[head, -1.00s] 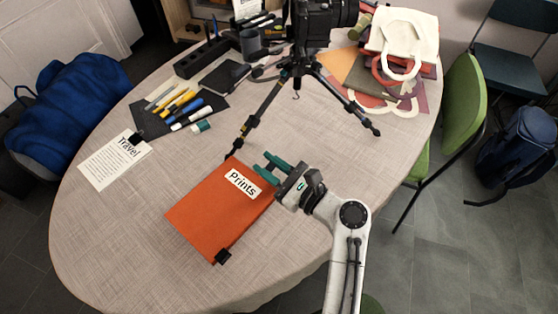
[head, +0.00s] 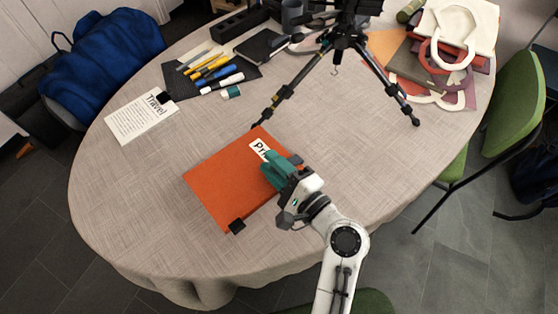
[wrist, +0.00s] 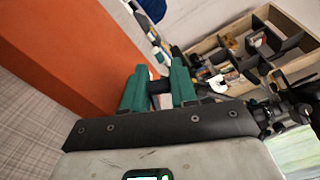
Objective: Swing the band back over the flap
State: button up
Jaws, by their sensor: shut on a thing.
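The orange folder (head: 225,185) marked "Prints" lies on the table, its label (head: 257,148) partly covered by my gripper. Its orange side (wrist: 75,45) fills the left of the wrist view. My gripper (head: 275,176) is at the folder's right edge, green fingers towards its upper right part. In the wrist view the fingers (wrist: 159,88) are shut on a short dark piece (wrist: 159,86), which looks like part of the band. The rest of the band is not clear in either view, and the flap's edge cannot be made out.
A black clip (head: 237,226) sits at the folder's lower corner. A tripod (head: 345,40) stands behind, one foot close to the folder's top corner. Pens (head: 210,68) and a "Travel" sheet (head: 140,116) lie at left. The table right of the folder (head: 400,160) is bare.

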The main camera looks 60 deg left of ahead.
jog(key=shift+s+d+f+b, duration=0.1)
jog(key=shift+s+f+b, duration=0.25)
jog(key=shift+f, duration=0.25)
jog(key=o, duration=0.7)
jog(key=shift+f, duration=0.1)
jog(key=shift+s, duration=0.1)
